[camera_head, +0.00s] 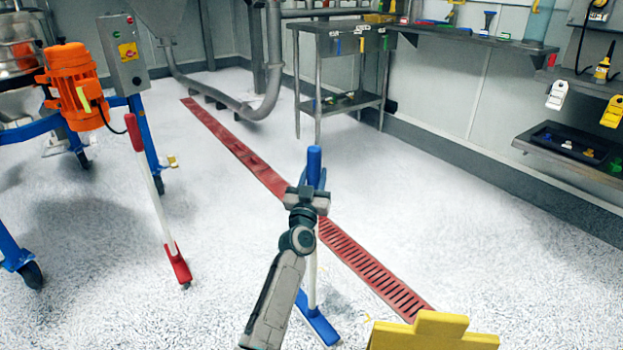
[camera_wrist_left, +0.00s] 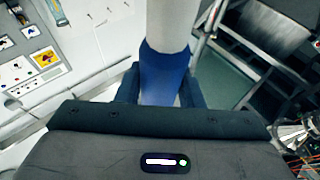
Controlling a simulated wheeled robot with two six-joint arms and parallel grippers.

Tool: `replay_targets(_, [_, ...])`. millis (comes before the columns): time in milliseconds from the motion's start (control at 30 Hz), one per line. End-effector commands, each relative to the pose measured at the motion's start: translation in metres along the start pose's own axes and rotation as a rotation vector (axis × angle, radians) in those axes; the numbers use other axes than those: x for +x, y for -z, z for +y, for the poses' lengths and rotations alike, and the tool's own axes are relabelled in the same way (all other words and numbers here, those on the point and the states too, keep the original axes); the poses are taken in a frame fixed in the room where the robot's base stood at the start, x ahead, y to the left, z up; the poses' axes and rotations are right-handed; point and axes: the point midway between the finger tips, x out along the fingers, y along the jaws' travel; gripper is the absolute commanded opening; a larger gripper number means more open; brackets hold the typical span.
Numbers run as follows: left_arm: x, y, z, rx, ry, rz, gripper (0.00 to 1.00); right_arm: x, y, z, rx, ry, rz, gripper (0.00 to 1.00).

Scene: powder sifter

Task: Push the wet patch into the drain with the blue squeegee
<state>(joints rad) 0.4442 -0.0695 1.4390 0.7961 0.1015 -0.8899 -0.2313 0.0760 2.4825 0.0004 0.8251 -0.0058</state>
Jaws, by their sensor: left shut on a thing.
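My left gripper (camera_head: 307,192) is shut on the blue grip of the blue squeegee (camera_head: 318,322). The squeegee stands nearly upright, its white shaft running down to the blue head low in the head view. The head appears at floor level, but I cannot tell whether it touches. In the left wrist view the blue grip (camera_wrist_left: 163,78) sits between the dark fingers, with the pale shaft beyond. The drain (camera_head: 368,265) is a long red slotted channel running diagonally behind the squeegee; my gripper hides part of it. I cannot clearly make out the wet patch on the speckled floor. My right gripper is not in view.
A red squeegee (camera_head: 180,265) leans by the blue-legged machine with an orange motor (camera_head: 75,85) at left. A yellow object (camera_head: 432,335) stands at the bottom right. A steel table (camera_head: 340,45) and wall shelves are behind. Floor beside the drain is open.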

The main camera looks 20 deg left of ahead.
Motion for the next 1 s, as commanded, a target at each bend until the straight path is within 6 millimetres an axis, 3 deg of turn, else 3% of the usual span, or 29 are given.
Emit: replay_targets(1000, [0.041, -0.017, 0.041, -0.008, 0.001, 0.004, 0.0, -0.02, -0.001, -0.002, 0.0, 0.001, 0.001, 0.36])
